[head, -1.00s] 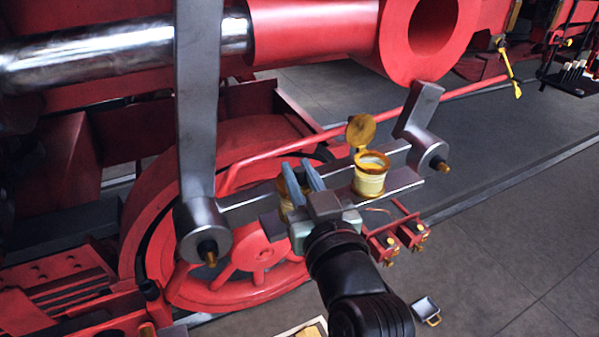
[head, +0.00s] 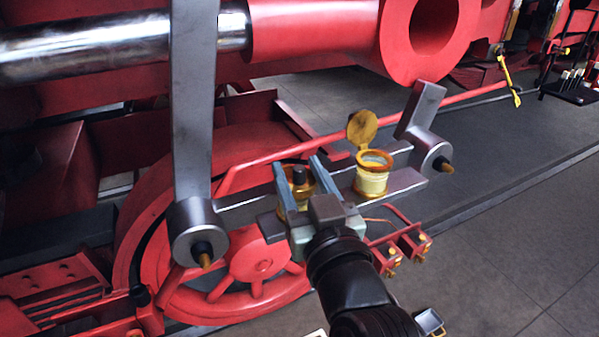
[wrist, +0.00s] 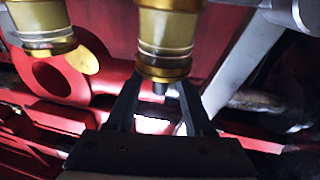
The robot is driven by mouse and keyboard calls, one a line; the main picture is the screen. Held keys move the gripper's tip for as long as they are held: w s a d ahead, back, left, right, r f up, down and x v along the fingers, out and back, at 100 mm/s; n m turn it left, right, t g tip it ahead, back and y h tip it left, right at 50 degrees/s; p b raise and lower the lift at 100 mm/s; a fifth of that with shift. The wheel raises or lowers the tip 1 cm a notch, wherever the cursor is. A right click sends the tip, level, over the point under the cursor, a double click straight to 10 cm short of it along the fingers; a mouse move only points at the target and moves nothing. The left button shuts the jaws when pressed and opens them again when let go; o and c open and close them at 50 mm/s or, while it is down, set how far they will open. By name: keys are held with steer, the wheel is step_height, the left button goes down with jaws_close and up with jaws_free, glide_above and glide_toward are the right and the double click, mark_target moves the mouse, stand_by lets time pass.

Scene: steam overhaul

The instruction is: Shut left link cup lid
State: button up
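The left cup (head: 297,205), brass and cream, stands upright on the grey link bar. A dark knob (head: 299,175) shows at its top, and no raised lid is seen on it. The right cup (head: 371,180) has a round brass lid (head: 362,128) standing open above its rim. My gripper (head: 305,175) is open and empty, its blue-grey fingers apart on either side of the left cup's top. In the upside-down wrist view, the left cup (wrist: 168,35) is just beyond my fingers (wrist: 158,92). I cannot tell whether they touch it.
A grey vertical lever (head: 194,110) stands left of my gripper. A short grey arm (head: 420,108) rises right of the right cup. A red rod (head: 290,150) runs behind the cups. Open grey floor (head: 500,240) lies to the right.

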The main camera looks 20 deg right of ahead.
steer(key=shift+s, duration=0.1)
steer(key=shift+s+f, duration=0.15)
steer(key=shift+s, duration=0.15)
steer(key=s+a+p, duration=0.1)
steer(key=s+p, duration=0.2)
steer(key=s, duration=0.9)
steer(key=shift+a+f, duration=0.3)
steer(key=shift+f, duration=0.1)
